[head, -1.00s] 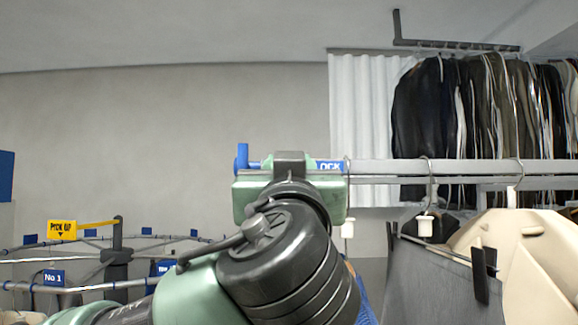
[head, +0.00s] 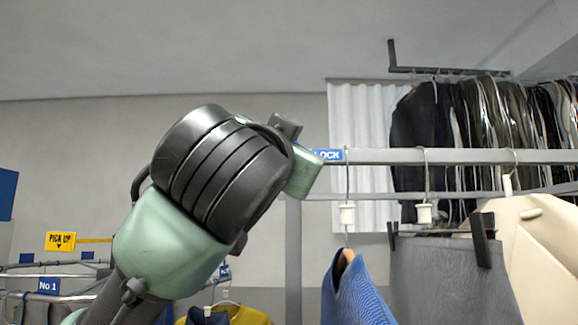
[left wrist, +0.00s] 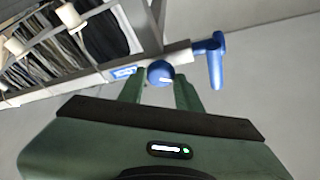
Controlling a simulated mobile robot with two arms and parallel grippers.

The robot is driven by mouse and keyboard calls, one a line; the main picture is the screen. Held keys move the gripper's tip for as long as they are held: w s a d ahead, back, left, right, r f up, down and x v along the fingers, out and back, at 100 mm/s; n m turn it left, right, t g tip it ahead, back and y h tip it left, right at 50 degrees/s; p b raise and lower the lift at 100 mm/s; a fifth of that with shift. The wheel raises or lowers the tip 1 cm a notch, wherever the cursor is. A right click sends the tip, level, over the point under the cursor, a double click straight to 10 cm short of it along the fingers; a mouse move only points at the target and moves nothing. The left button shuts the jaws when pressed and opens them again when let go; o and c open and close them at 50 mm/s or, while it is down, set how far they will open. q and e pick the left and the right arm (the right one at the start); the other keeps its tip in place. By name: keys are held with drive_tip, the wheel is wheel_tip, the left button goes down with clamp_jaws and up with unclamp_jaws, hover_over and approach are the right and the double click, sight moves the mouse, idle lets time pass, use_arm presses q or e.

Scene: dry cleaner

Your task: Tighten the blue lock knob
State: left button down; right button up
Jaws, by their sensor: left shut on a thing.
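The blue lock knob (left wrist: 160,73) shows in the left wrist view as a round blue cap with a white mark, on the end of the grey rail (left wrist: 177,52). The fingers of my left gripper (left wrist: 160,92) lie on either side of it and are shut on it. A white-on-blue LOCK label (left wrist: 123,72) is beside the knob; it also shows in the head view (head: 327,156). In the head view my left wrist covers the knob, and only part of my green gripper body (head: 305,172) shows. My right gripper is in neither view.
A blue lever (left wrist: 215,62) sticks out at the rail's end, close beside my fingers. Hangers with a blue garment (head: 352,290), a grey one (head: 450,275) and a beige one (head: 540,250) hang right of my arm. A yellow PICK UP sign (head: 60,241) is at left.

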use_arm(q)
drive_tip(key=shift+a+r+m+g+h+p, duration=0.25)
drive_tip(key=shift+m+g+p, duration=0.75)
drive_tip(key=shift+m, duration=1.35)
drive_tip(key=shift+d+m+g+h+p, duration=0.1)
drive_tip(key=shift+m+g+h+p, duration=0.8)
drive_tip(key=shift+m, duration=1.4)
drive_tip(key=shift+a+r+m+g+y+p, duration=0.15)
drive_tip(key=shift+m+g+p, duration=0.45)
drive_tip(key=shift+m+p, duration=1.25)
drive_tip(key=shift+m+b, duration=0.45)
drive_tip(key=shift+m, duration=0.15)
drive_tip(key=c, duration=1)
unclamp_jaws()
drive_tip(key=shift+w+d+f, duration=0.1)
drive_tip(key=shift+w+f, duration=0.05)
drive_tip(key=shift+w, duration=0.1)
drive_tip(key=b+v, duration=0.4)
drive_tip(key=v, duration=0.4)
